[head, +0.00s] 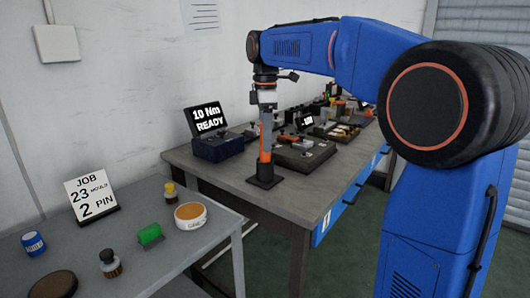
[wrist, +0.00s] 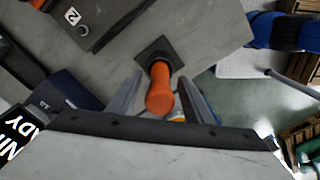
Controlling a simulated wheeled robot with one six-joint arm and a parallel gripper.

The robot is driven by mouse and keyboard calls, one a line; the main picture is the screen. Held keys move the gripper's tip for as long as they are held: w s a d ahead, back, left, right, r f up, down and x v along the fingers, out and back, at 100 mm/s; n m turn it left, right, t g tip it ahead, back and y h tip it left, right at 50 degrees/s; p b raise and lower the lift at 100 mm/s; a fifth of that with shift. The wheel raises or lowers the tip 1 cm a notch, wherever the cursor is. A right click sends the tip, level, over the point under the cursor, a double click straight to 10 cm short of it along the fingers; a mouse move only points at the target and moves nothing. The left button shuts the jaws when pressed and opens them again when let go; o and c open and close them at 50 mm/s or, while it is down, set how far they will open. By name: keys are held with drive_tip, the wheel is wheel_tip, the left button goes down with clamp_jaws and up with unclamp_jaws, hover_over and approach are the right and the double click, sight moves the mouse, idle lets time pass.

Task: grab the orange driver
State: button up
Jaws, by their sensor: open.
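The orange driver (head: 264,156) stands upright on a small black square base (head: 264,182) near the front edge of the grey workbench. In the wrist view its orange handle (wrist: 160,92) points up toward the camera, with the dark base (wrist: 153,50) beyond it. My gripper (head: 266,138) points straight down over the driver, and its grey fingers cover part of the handle in the head view. In the wrist view my gripper (wrist: 160,80) is open, with one finger on each side of the handle. I cannot tell whether either finger touches it.
A "10 Nm READY" display (head: 208,120) sits on a dark blue box (head: 218,147) left of the driver. A dark fixture block (head: 304,154) lies close on its right, with more tools behind. A nearer table holds a job sign (head: 91,196) and several small items.

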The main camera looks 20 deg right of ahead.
clamp_jaws()
